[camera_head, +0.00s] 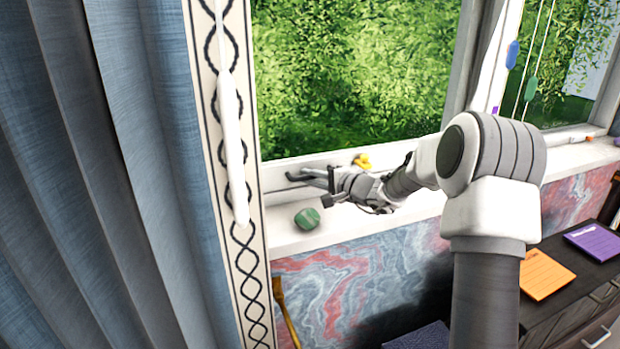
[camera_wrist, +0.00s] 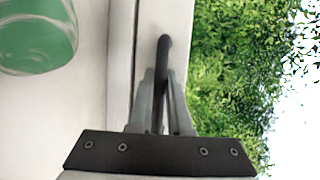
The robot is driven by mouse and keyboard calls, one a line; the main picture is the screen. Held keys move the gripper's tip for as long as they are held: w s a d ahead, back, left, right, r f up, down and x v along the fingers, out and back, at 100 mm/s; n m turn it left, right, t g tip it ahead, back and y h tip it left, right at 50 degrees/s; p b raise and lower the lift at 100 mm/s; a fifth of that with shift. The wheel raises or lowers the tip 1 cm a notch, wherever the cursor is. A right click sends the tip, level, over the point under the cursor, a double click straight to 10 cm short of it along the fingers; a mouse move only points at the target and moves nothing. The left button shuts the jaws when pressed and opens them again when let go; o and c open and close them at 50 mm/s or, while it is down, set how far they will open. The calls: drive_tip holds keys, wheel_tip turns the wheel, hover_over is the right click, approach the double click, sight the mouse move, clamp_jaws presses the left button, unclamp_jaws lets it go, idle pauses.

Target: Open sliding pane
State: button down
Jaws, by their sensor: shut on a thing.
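The sliding pane (camera_head: 350,75) is a large glass window with a pale frame, with green foliage behind it. Its dark, curved handle (camera_head: 297,177) sits on the lower frame in the head view. The handle also shows in the wrist view (camera_wrist: 163,60), running down between my fingers. My gripper (camera_head: 318,177) is at the handle, low by the sill. In the wrist view my gripper (camera_wrist: 160,105) has one finger on each side of the handle and is shut on it. The fingers hide the handle's lower part.
A green object (camera_head: 307,218) stands on the white sill (camera_head: 290,240) close to my gripper. A yellow object (camera_head: 363,161) lies behind my wrist. A blue curtain (camera_head: 130,150) and a patterned trim fill the left. A dark cabinet (camera_head: 560,310) stands at lower right.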

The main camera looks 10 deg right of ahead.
sight(372, 162)
drive_tip(key=w+d, duration=0.1)
drive_tip(key=d, duration=0.6)
drive_tip(key=w+d, duration=0.1)
drive_tip(key=d, duration=0.6)
drive_tip(key=w+d, duration=0.2)
drive_tip(key=d, duration=0.6)
drive_tip(key=shift+w+a, duration=0.1)
drive_tip(key=c, duration=1.1)
unclamp_jaws()
drive_tip(key=p+v, duration=0.1)
drive_tip(key=v, duration=1.6)
drive_tip(key=shift+s, duration=0.25)
